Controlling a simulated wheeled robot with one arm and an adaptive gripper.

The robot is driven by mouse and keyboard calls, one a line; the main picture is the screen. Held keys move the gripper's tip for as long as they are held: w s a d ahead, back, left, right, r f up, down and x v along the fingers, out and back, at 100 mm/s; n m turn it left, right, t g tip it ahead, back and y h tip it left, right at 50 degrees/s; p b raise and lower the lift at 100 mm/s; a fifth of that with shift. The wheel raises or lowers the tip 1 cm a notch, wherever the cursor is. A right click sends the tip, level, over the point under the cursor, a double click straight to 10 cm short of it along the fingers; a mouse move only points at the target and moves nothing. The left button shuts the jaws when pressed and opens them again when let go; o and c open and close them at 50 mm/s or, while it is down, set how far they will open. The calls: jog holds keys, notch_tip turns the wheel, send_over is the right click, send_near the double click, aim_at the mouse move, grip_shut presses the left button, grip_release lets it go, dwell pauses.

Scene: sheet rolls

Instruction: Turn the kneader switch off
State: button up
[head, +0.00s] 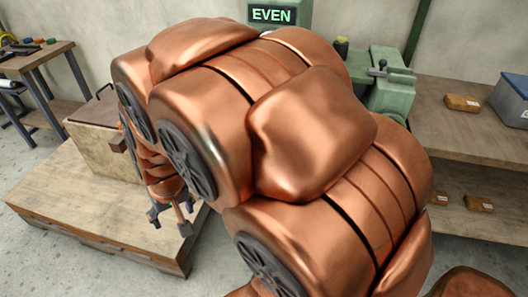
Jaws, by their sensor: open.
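My copper arm fills the middle of the head view. My gripper (169,220) hangs below it at the left, its dark fingers apart and nothing seen between them. It appears over the wooden platform (60,205). A tan box (92,152) with a brown lid and a dark handle stands on the platform, left of my gripper; a small brown block (118,144) sits on its side. I cannot tell whether this box is the kneader. No kneader switch can be made out; my arm hides much of the scene's middle.
A green machine (390,95) with a dark lever stands behind my arm, partly hidden. A green-lit display (272,15) reads "EVEN". Wooden shelves (460,150) at the right hold several brown packets and a grey bin (510,98). A workbench (35,62) stands far left. Floor shows at lower left.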

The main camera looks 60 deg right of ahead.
jog(key=w+d+f+m+t+h+b, duration=0.25)
jog(key=w+d+f+b, duration=0.35)
jog(key=d, duration=0.5)
jog(key=w+d+f+m+t+h+b, duration=0.2)
jog(key=w+d+f+m+h+b, duration=0.2)
jog(key=w+d+f, duration=0.5)
jog(key=s+d+f+m+h+b, duration=0.1)
jog(key=s+d+f+h+b, duration=0.1)
jog(key=d, duration=0.8)
jog(key=s+d+f+m+h+b, duration=0.1)
jog(key=d+h+b, duration=0.4)
jog(key=d, duration=0.6)
jog(key=s+d+f+m+h+b, duration=0.1)
jog(key=s+d+f+h+b, duration=0.1)
jog(key=d, duration=0.9)
jog(key=shift+s+d+f+g+h+b, duration=0.25)
jog(key=shift+s+g+h+b, duration=0.3)
jog(key=shift+b, duration=0.35)
jog(key=c, duration=1.1)
jog(key=shift+c, duration=0.2)
